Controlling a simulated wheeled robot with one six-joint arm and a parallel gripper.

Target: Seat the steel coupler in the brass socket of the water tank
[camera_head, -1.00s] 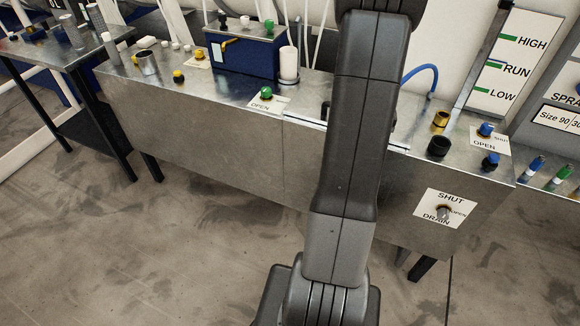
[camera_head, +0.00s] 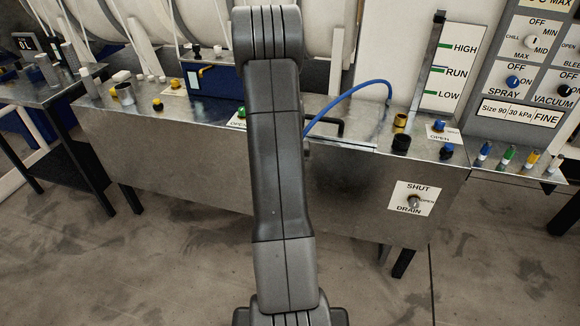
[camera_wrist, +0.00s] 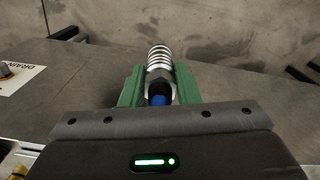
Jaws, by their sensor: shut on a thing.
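The steel coupler (camera_wrist: 159,60) is silver and ribbed, with a blue hose (camera_wrist: 158,99) at its near end. My gripper (camera_wrist: 160,85) has green fingers, which are shut on the coupler in the wrist view. In the head view my arm hides the gripper and coupler. There the blue hose (camera_head: 345,97) arches from the back of the tank down to behind my arm. The brass socket (camera_head: 401,119) stands on the metal top of the water tank (camera_head: 345,190), right of my arm. The coupler is apart from it.
A black round fitting (camera_head: 400,143) stands just in front of the socket. A black bent handle (camera_head: 340,124) is to the left. Blue knobs (camera_head: 446,151) and an upright level gauge (camera_head: 428,75) are to the right. The floor (camera_head: 170,270) before the tank is clear.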

